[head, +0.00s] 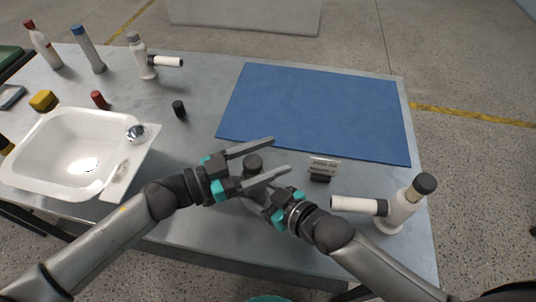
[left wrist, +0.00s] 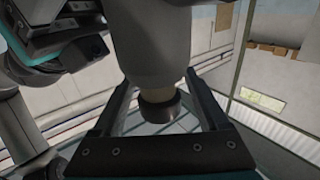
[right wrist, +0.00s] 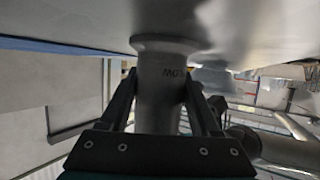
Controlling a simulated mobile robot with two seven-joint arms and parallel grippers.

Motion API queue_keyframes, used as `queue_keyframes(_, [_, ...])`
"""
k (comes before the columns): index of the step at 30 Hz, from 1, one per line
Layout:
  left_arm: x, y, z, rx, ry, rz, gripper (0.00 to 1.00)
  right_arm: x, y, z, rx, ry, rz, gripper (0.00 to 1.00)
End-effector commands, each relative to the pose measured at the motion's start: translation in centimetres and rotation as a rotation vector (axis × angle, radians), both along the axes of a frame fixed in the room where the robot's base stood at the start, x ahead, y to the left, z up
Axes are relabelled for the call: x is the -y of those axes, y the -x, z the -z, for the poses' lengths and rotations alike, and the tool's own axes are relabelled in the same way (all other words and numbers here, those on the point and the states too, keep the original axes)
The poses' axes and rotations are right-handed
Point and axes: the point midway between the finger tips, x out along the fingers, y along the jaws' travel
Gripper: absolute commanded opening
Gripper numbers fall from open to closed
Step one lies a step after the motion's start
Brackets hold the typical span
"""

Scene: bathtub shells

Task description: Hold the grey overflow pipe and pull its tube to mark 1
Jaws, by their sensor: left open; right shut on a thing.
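The grey overflow pipe stands upright on the table between my two grippers; its dark cap (head: 253,163) shows in the head view, while most of its body is hidden by the grippers. My left gripper (head: 280,157) is open, with its fingers on either side of the cap. In the left wrist view the pipe's grey body (left wrist: 150,50), a short pale section and the dark cap (left wrist: 160,106) show between the open fingers. My right gripper (right wrist: 162,95) is shut on the pipe's lower body (right wrist: 157,112), just above its flanged foot. Blurred lettering shows there; I cannot read mark 1.
A white pipe (head: 399,212) with a side tube stands close to my right arm. A white basin (head: 52,186) is at left. Bottles and another white pipe (head: 140,58) stand at the back left.

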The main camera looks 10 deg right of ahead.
Motion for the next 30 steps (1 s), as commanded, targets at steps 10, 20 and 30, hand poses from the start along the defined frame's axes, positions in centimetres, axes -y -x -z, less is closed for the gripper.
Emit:
queue_keyframes(10, [-0.03,0.02,0.01,0.000,0.000,0.000,0.49,0.02,-0.01,0.02,0.000,0.000,0.000,0.00])
queue_keyframes(20, [-0.05,0.03,0.01,0.000,0.000,0.000,0.12,0.02,-0.01,0.02,0.000,0.000,0.000,0.00])
queue_keyframes(30, [-0.07,0.02,0.02,0.000,0.000,0.000,0.00,0.03,-0.01,0.02,0.000,0.000,0.001,0.00])
